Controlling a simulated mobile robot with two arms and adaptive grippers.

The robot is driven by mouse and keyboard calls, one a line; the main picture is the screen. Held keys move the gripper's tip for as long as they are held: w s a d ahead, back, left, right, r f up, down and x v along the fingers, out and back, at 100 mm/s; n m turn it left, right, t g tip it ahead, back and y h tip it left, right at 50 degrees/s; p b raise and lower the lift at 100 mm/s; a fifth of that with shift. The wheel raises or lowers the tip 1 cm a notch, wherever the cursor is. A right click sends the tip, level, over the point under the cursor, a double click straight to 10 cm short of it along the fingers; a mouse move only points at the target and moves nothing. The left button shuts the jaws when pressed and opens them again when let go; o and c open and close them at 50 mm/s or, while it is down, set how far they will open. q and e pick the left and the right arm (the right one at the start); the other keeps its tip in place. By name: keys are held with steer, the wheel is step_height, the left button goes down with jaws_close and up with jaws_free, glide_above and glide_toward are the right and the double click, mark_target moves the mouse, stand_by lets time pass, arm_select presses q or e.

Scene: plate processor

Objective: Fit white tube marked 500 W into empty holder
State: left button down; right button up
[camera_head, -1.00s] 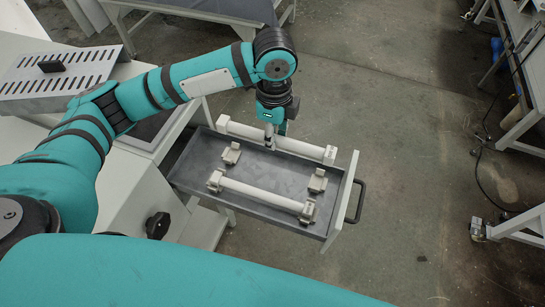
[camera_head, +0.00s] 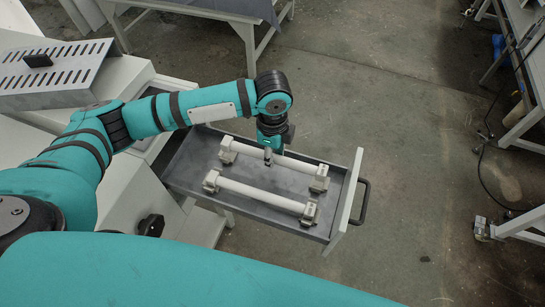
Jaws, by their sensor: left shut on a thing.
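A white tube (camera_head: 296,165) lies lengthwise at the far pair of holder clips, its ends at the left clip (camera_head: 226,155) and the right clip (camera_head: 320,184). I cannot tell whether it is fully seated in them. My left gripper (camera_head: 268,158) points down and is shut on this tube near its middle. A second white tube (camera_head: 260,194) sits in the near pair of clips (camera_head: 211,181), parallel to the first. The 500 W marking is too small to read. My right gripper is not in view.
The clips stand in a grey open drawer (camera_head: 178,178) with a white front panel (camera_head: 345,203) and a dark handle (camera_head: 363,202). The white machine with a slotted cover (camera_head: 60,73) is on the left. Open floor lies to the right.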

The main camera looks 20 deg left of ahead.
arm_select(q)
steer(key=shift+f, duration=1.15)
steer(key=shift+f, duration=0.3)
steer(key=c, duration=1.1)
jaws_free()
step_height(320, 180, up, 13)
steer(key=shift+f+b, duration=0.2)
steer(key=shift+b, duration=0.75)
